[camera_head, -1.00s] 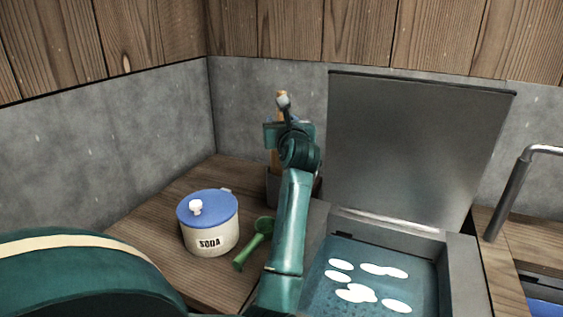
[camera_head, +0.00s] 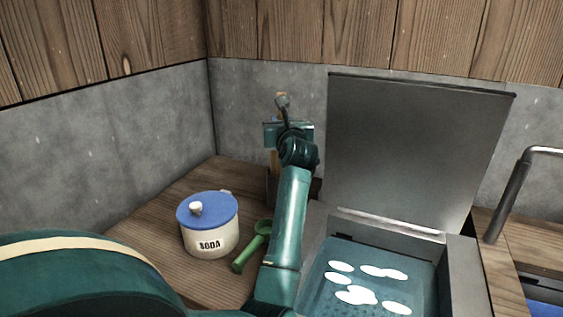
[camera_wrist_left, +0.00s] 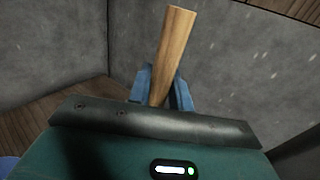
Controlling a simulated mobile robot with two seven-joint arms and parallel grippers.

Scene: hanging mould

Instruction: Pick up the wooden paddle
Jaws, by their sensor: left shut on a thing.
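The wooden paddle (camera_wrist_left: 174,50) shows in the left wrist view as a plain wooden handle standing up between the blue fingers of my left gripper (camera_wrist_left: 162,88). The gripper is shut on the handle. In the head view my left arm reaches to the back corner of the counter, and the left gripper (camera_head: 276,124) is mostly hidden behind its own wrist. A little of the paddle (camera_head: 273,160) shows below the gripper, above a dark holder (camera_head: 271,188). The paddle's lower end is hidden. My right gripper is not in view.
A white SODA pot (camera_head: 210,235) with a blue lid stands on the wooden counter (camera_head: 165,225). A green scoop (camera_head: 254,246) lies beside my forearm. An open basin (camera_head: 335,300) with white patches in blue-green liquid is on the right, its raised metal lid (camera_head: 415,150) behind it.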

